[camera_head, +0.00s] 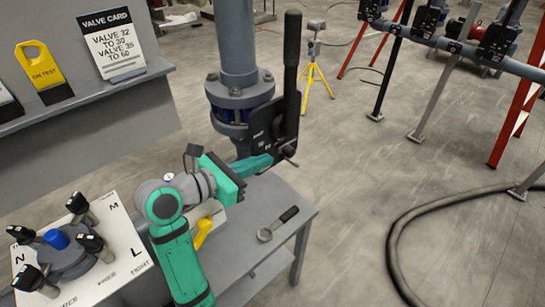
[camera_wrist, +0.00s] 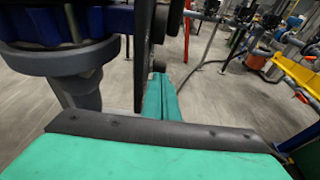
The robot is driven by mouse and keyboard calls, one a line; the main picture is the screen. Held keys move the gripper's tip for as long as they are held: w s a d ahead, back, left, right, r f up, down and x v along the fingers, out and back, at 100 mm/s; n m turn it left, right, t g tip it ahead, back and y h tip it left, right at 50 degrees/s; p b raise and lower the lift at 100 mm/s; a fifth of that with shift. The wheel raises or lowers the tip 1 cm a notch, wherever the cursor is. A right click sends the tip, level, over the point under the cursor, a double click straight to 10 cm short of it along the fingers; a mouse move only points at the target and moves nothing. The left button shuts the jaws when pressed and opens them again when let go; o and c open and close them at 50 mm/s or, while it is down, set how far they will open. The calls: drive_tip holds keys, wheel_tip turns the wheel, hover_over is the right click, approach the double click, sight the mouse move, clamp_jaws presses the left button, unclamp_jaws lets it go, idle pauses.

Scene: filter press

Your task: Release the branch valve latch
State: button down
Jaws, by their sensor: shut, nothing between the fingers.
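The branch valve (camera_head: 265,125) sits on a thick grey vertical pipe (camera_head: 237,40), with a long black lever (camera_head: 292,65) standing upright on its right side. A small dark latch piece (camera_head: 288,153) shows low on the valve, beside the foot of the lever. My gripper (camera_head: 268,162) reaches in from the lower left, its green fingers shut and empty, tips close to that latch area. In the wrist view the shut fingers (camera_wrist: 161,98) point at a small dark round knob (camera_wrist: 159,66) beside a dark plate (camera_wrist: 141,55). I cannot tell whether they touch.
A grey bench (camera_head: 285,205) below carries a wrench-like tool (camera_head: 277,224). A panel with several knobs (camera_head: 105,270) stands at lower left, a shelf with a valve card (camera_head: 112,45) behind it.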

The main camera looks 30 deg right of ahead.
drive_tip(key=v, duration=0.8)
drive_tip(key=shift+a, duration=0.3)
drive_tip(key=shift+s, duration=0.1)
